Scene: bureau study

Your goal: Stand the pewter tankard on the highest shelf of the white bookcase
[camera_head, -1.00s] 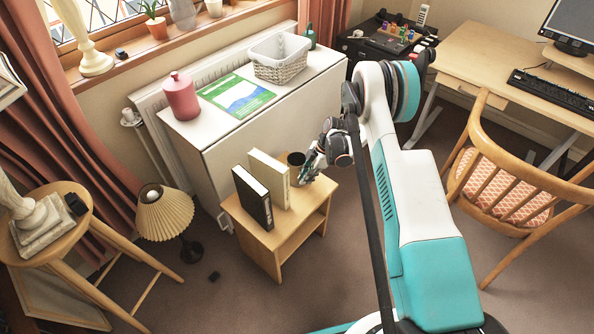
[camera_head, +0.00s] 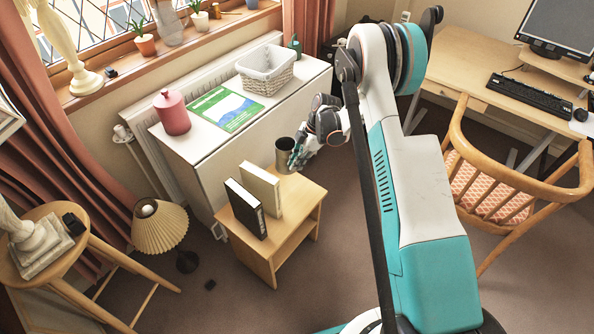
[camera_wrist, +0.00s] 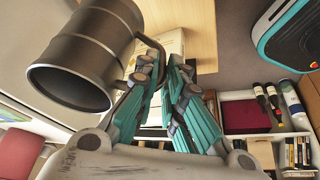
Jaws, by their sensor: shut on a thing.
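The pewter tankard (camera_head: 283,157) is a dark grey metal cup at the rear edge of the small wooden side table, seeming to hang a little above its top. In the wrist view the tankard (camera_wrist: 85,55) fills the upper left, its dark mouth facing the lower left of the picture. My gripper (camera_head: 296,158) is at its right side. In the wrist view my gripper (camera_wrist: 164,68) is shut on the tankard's handle. A white shelf unit (camera_wrist: 238,96) with bottles and books shows at the lower right there, partly cut off; I cannot see its highest shelf clearly.
The side table (camera_head: 290,202) bears a black book (camera_head: 245,208) and a white book (camera_head: 260,188). Behind stands a white cabinet (camera_head: 212,137) with a red jar (camera_head: 172,114) and a basket (camera_head: 267,70). A lamp (camera_head: 160,227) is at left, a wooden chair (camera_head: 490,190) at right.

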